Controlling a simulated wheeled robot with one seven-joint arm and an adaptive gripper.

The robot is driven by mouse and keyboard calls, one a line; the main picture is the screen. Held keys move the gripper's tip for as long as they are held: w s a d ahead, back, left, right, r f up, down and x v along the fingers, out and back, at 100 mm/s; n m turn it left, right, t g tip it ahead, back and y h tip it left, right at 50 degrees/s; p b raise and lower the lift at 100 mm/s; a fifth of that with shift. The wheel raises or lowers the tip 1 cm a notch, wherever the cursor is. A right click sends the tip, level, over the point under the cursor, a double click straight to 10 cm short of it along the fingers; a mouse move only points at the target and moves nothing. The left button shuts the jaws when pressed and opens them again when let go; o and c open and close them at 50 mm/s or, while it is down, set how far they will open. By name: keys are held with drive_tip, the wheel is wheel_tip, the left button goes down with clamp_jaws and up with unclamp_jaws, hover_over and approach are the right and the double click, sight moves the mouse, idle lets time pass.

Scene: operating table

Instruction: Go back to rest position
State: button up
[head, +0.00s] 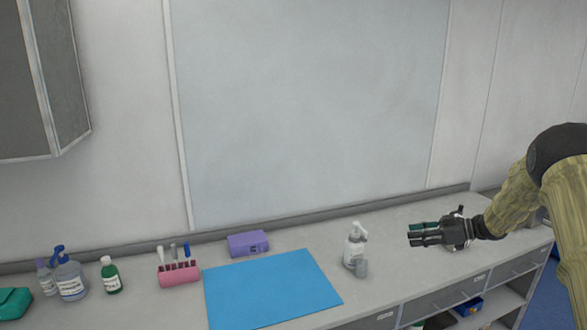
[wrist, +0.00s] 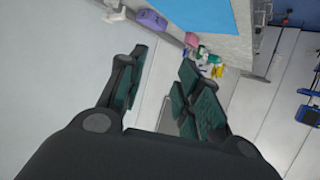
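My arm (head: 515,200) reaches in from the right side of the head view. My gripper (head: 412,234) is held over the right part of the counter, pointing left, to the right of a white pump bottle. In the wrist view my gripper (wrist: 165,92) has its dark green finger pads spread apart with nothing between them. It is open and empty, and it touches no object that I can see.
A cabinet (head: 40,80) hangs upper left.

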drive_tip(key=s+a+f+m+t+h+b, duration=0.15)
drive_tip(key=a+f, duration=0.25)
drive_tip(key=f, duration=0.4)
drive_tip(key=s+a+f+m+t+b, duration=0.1)
drive_tip(key=s+a+f+m, duration=0.15)
drive_tip(key=f, duration=0.45)
drive_tip(key=s+a+f+m+t+h+b, duration=0.15)
drive_tip(key=a+f, duration=0.25)
drive_tip(key=f, duration=0.4)
drive_tip(key=s+a+f+m+g+h+b, duration=0.1)
drive_tip(key=s+a+f+m+h+b, duration=0.15)
drive_tip(key=s+f, duration=0.75)
drive_tip(key=s+a+f+m+g+h+b, duration=0.1)
drive_tip(key=s+a+f+m+h+b, duration=0.15)
drive_tip(key=s+f, duration=0.7)
drive_tip(key=s+f+m+g+h+b, duration=0.1)
drive_tip(key=s+f+g, duration=0.1)
drive_tip(key=s, duration=0.9)
drive_tip(key=s+a+f+g+h+b, duration=0.1)
drive_tip(key=s+f+g, duration=0.2)
drive_tip(key=s, duration=0.9)
drive_tip(key=s+f+m+g+h+b, duration=0.1)
drive_tip(key=s+f+g+h, duration=0.1)
drive_tip(key=s, duration=1)
drive_tip(key=shift+a+f+m+g+b, duration=0.3)
drive_tip(key=shift+a+f+m+g, duration=0.15)
drive_tip(key=shift+f, duration=0.35)
